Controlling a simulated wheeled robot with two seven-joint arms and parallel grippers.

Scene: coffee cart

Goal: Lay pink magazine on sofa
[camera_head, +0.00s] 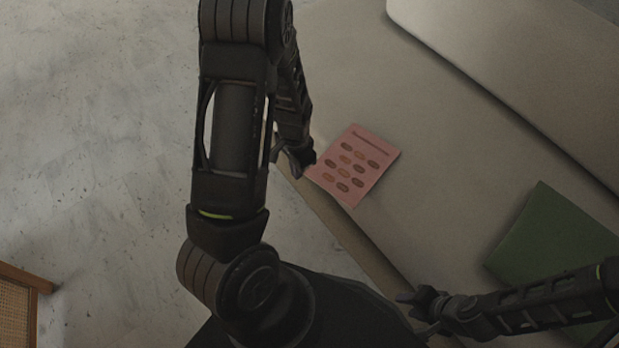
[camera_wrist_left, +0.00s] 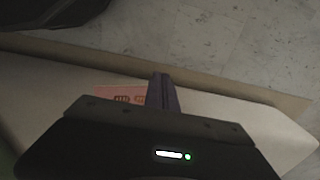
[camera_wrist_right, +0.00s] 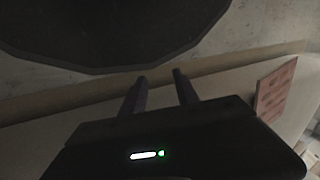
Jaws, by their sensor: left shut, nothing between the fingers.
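The pink magazine (camera_head: 354,165) with rows of brown oval shapes lies flat on the beige sofa (camera_head: 440,150), near its front edge. It also shows in the left wrist view (camera_wrist_left: 120,94), partly hidden by my gripper, and in the right wrist view (camera_wrist_right: 274,90). My left gripper (camera_head: 305,166) is at the magazine's left edge. Its fingers are together and empty (camera_wrist_left: 162,88); whether they touch the magazine I cannot tell. My right gripper (camera_head: 424,308) is low near the sofa's front edge, away from the magazine. Its fingers stand apart and empty (camera_wrist_right: 160,78).
The sofa backrest (camera_head: 520,60) runs along the upper right. A wooden woven piece (camera_head: 18,305) stands at the lower left. The sofa seat around the magazine is clear.

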